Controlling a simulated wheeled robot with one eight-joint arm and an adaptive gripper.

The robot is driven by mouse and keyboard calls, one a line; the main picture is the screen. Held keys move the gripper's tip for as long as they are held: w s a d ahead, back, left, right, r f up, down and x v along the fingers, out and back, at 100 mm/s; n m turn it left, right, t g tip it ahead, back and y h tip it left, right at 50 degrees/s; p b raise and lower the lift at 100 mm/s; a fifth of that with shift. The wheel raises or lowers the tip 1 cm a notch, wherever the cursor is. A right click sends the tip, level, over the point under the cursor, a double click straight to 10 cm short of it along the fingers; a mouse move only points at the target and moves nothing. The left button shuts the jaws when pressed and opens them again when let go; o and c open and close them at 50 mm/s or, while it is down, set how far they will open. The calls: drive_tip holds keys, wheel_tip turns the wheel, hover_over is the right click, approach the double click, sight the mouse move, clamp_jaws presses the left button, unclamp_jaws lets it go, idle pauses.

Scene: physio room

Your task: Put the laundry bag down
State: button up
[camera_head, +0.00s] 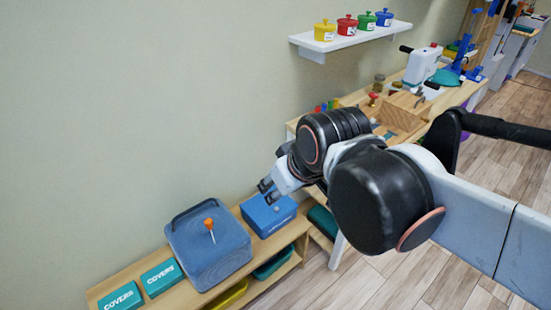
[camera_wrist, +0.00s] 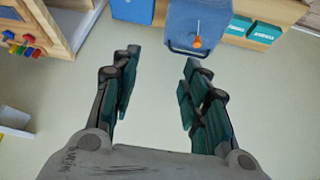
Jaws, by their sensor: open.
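A large blue-grey bag (camera_head: 207,255) with a dark rim or handle sits upright on the low wooden shelf; I take it to be the laundry bag. It also shows at the top of the wrist view (camera_wrist: 185,25). An orange-headed item (camera_head: 209,224) with a pale stem is on its top. My gripper (camera_head: 267,191) is open and empty, to the right of the bag in the head view and in front of the smaller blue box. In the wrist view my two fingers are spread apart (camera_wrist: 162,58) with only the wall between them. They appear apart from the bag.
The smaller blue box (camera_head: 268,215) stands beside the bag. Two teal COVERS boxes (camera_head: 160,278) lie at its left. The low shelf (camera_head: 185,292) has yellow and green items underneath. A wooden workbench (camera_head: 440,102) and a wall shelf with several pots (camera_head: 345,41) are nearby. Floor at right is clear.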

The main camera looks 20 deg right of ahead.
drive_tip(key=shift+s+d+f+m+t, duration=0.1)
drive_tip(key=shift+s+d+m+t, duration=0.15)
drive_tip(key=shift+s+m, duration=0.4)
drive_tip(key=shift+s+d+m+t, duration=0.15)
drive_tip(key=shift+s+d+m, duration=0.25)
drive_tip(key=shift+s, duration=0.3)
